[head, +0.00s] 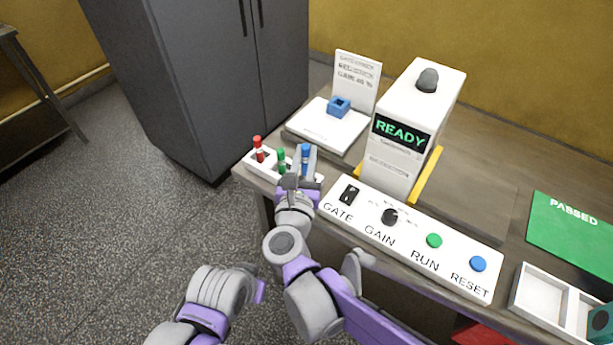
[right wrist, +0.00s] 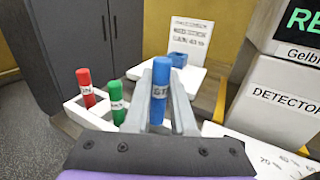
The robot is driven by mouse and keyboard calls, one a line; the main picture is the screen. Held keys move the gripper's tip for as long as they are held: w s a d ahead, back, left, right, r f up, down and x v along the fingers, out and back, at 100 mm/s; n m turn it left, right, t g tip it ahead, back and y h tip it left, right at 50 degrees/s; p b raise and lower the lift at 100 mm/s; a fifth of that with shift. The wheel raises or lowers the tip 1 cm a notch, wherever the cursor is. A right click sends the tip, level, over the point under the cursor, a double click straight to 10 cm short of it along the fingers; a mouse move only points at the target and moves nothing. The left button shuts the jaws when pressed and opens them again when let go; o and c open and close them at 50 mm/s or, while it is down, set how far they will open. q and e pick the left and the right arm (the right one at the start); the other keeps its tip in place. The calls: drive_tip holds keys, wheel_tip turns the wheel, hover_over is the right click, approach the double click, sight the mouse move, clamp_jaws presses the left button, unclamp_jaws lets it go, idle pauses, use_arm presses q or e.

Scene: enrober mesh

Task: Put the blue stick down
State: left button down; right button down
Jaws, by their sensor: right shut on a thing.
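The blue stick (head: 305,155) stands upright at the right end of the white holder (head: 262,169), and it also shows in the right wrist view (right wrist: 160,88). My right gripper (head: 302,165) is shut on it, with one finger on each side. The stick's lower end is hidden by the gripper, so I cannot tell whether it touches the holder. The red stick (head: 258,150) and the green stick (head: 281,160) stand in the holder to its left. My left gripper (head: 260,291) is low in the head view, away from the table; its fingers are not clear.
Behind the holder is a white plate (head: 318,134) with a blue block (head: 339,105) and a sign. A detector reading READY (head: 395,160) stands to the right. A control panel (head: 365,229) lies along the front edge. A green PASSED mat (head: 560,245) and a white tray (head: 518,293) lie at right.

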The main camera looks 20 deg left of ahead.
sight(305, 174)
drive_tip(key=shift+f+b, duration=0.5)
drive_tip(key=shift+f, duration=1.9)
drive_tip(key=shift+f, duration=0.15)
drive_tip(key=c, duration=0.8)
unclamp_jaws()
drive_tip(key=shift+o, duration=0.2)
drive_tip(key=shift+r, duration=0.25)
drive_tip(key=s+d, duration=0.1)
drive_tip(key=s, duration=1.1)
drive_tip(key=shift+d, duration=0.3)
drive_tip(key=shift+f, duration=0.1)
